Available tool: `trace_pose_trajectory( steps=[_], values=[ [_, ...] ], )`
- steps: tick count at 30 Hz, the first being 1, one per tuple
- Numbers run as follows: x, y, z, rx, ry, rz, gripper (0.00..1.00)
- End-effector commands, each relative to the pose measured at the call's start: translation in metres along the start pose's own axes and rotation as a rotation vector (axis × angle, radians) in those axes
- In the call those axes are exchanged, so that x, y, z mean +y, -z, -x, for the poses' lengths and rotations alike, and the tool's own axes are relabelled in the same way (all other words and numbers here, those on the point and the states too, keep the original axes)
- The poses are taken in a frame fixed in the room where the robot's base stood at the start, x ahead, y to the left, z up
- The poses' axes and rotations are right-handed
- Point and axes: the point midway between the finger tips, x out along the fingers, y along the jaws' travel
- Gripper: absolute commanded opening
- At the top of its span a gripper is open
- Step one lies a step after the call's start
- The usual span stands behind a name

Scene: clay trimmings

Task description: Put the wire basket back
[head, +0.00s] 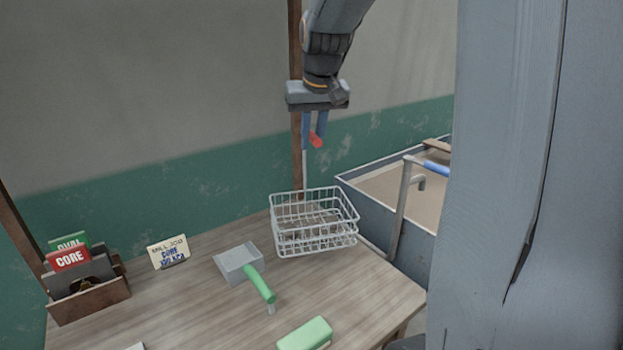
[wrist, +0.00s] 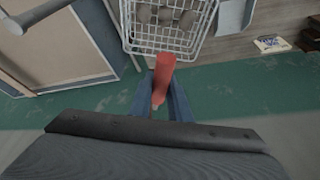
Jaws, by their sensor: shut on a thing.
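The wire basket (head: 315,242) is pale, open-topped and upright at the table's back right corner in the head view. In the wrist view the basket (wrist: 160,45) is ahead of my fingers, with several grey-brown lumps (wrist: 165,15) in it. My gripper (head: 313,138) is above the basket, pointing down and shut on a red grip (wrist: 163,72). A thin pale rod (head: 304,168) runs from below the fingers toward the basket's rim. I cannot tell whether grip, rod and basket are joined, or whether the basket touches the table.
The wooden table (head: 190,300) holds a grey scoop (head: 239,262) with a green handle, a green block (head: 305,334), a lettered card (head: 169,252) and a brown box (head: 90,300) of cards. A blue-grey trough (head: 385,213) stands behind at right. A large grey panel (head: 510,180) blocks the right side.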

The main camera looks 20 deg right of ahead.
Motion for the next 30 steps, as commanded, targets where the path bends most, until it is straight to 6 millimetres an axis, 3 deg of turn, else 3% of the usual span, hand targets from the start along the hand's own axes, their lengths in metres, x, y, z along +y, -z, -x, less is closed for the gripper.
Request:
trace_pose_trajectory(
  steps=[15,27,28,30],
  values=[
    [0.0,-0.02,-0.049,0.001,0.0,0.0,0.0],
    [0.0,-0.022,-0.054,0.003,0.0,0.0,0.0],
    [0.0,-0.023,-0.055,0.001,0.0,0.0,0.18],
    [0.0,-0.023,-0.054,0.001,0.0,0.0,0.3]
  ],
)
